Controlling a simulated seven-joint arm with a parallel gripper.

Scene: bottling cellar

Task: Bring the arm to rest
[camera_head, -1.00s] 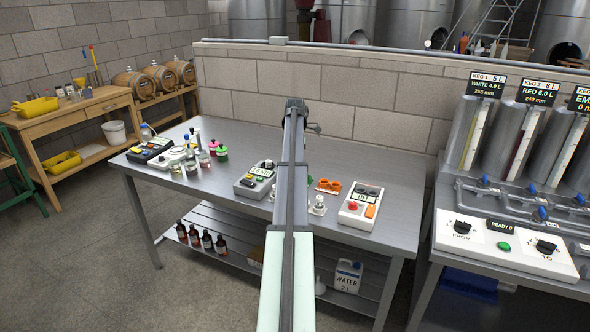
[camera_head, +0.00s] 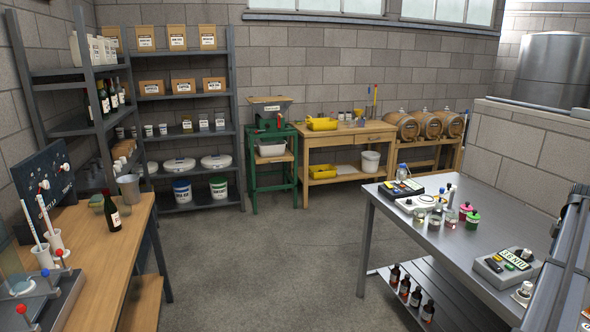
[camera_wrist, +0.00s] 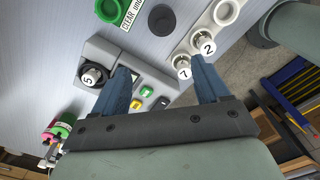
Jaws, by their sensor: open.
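My gripper (camera_wrist: 160,68) shows in the wrist view with its two blue-grey fingers spread apart and nothing between them. It is above the metal bench (camera_head: 460,240). In the head view part of my arm shows at the right edge, and the gripper is not visible there.
The bench carries a labelled device (camera_head: 507,265), a black-topped device (camera_head: 401,188) and small flasks. Dark bottles (camera_head: 404,288) stand on its lower shelf. A wooden table with a wine bottle (camera_head: 112,208) is at left; shelves (camera_head: 190,145) stand behind. The middle floor (camera_head: 270,270) is clear.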

